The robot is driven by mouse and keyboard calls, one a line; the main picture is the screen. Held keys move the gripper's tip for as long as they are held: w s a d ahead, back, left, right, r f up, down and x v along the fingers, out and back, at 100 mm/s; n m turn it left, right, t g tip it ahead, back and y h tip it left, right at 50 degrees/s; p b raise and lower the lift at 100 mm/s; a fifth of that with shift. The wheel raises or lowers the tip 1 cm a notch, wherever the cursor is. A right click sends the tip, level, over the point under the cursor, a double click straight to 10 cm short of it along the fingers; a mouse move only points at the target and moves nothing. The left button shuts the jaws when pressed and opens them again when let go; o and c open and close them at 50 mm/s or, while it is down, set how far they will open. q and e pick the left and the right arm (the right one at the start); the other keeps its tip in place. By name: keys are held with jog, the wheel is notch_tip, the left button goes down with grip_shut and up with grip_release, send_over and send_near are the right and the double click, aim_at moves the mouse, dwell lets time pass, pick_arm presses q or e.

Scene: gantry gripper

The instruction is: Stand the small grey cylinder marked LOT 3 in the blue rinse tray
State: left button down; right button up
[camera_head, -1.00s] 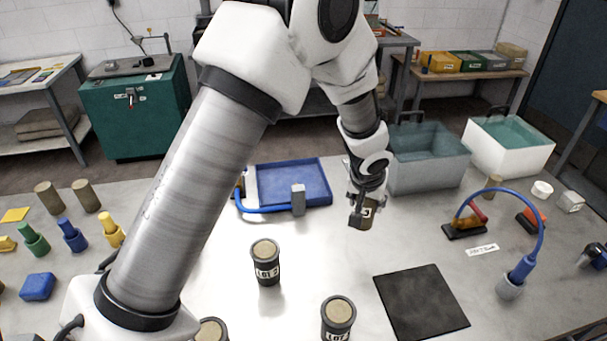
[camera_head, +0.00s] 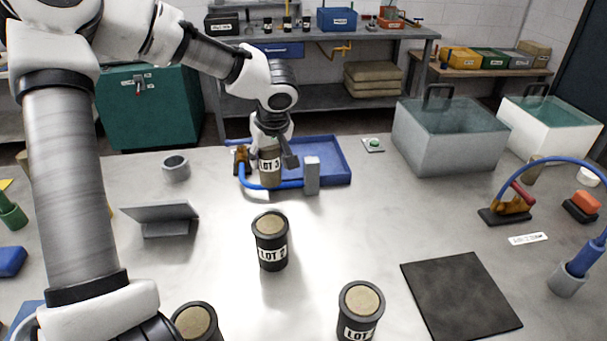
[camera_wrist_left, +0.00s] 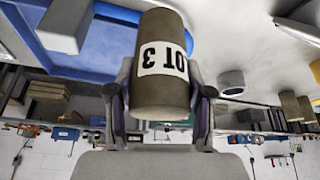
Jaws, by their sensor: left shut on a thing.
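The small grey cylinder marked LOT 3 (camera_head: 269,170) is upright in my left gripper (camera_head: 271,150). The wrist view shows the gripper's two fingers (camera_wrist_left: 160,105) shut on the sides of the cylinder (camera_wrist_left: 160,85), its label upside down there. The blue rinse tray (camera_head: 335,165) lies on the table; its blue side also shows in the wrist view (camera_wrist_left: 75,60). In the head view the cylinder overlaps the tray's left end, near the blue hose. I cannot tell whether its base is inside the tray or touching anything. My right gripper is not in view.
A grey block (camera_head: 312,176) with a blue hose (camera_head: 258,184) sits at the tray's front edge. The larger LOT 2 cylinder (camera_head: 271,240) and two more dark cylinders (camera_head: 360,310) (camera_head: 195,322) stand nearer. A black mat (camera_head: 460,295) lies right. A grey tank (camera_head: 450,140) stands back right.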

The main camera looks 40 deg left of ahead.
pick_arm(q)
jog(key=shift+a+f, duration=0.25)
jog(key=shift+a, duration=0.1)
jog(key=shift+w+r, duration=0.1)
jog(key=shift+w, duration=0.25)
jog(key=w+a+f+p, duration=0.1)
jog(key=w+p, duration=0.1)
jog(key=w, duration=0.3)
jog(key=w+a+f+p, duration=0.1)
jog(key=w+f+p, duration=0.1)
jog(key=w, duration=0.3)
jog(key=w+a+f+p, duration=0.1)
jog(key=w+p, duration=0.2)
jog(key=w, duration=0.2)
jog(key=shift+a+f, duration=0.1)
jog(key=shift+f, duration=0.2)
jog(key=shift+w+f, duration=0.1)
jog(key=shift+f, duration=0.25)
jog(key=shift+c, duration=2.3)
grip_release()
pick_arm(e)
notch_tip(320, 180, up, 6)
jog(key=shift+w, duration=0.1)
